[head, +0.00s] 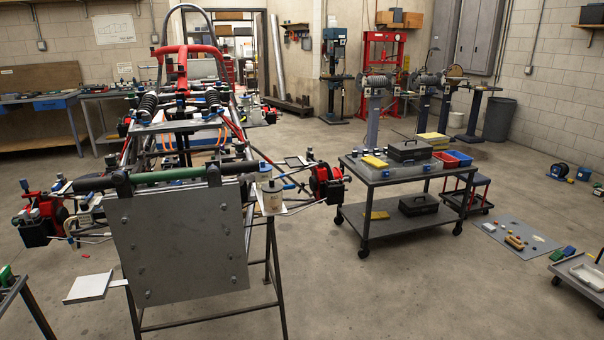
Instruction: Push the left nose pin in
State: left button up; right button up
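The tube chassis (150,141) stands on a metal stand (277,285) at the left half of the head view, with its front end facing me. A grey flat nose plate (180,245) with several bolts hangs at this front end. Two dark brackets, one at the left (122,184) and one at the right (214,173), sit at its top edge around a green and black crossbar (167,176). The left nose pin is too small to pick out from here. Neither of my grippers is in view.
A grey tool cart (408,172) with black cases stands right of the chassis. A small white tray (89,287) juts out low at the left. Red hub assemblies (327,183) stick out from the chassis sides. Open floor (420,290) lies at front right.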

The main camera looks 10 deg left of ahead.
aim_at(213, 171)
jog(key=z, duration=1.05)
jog(key=i, duration=1)
jog(key=u, duration=1.05)
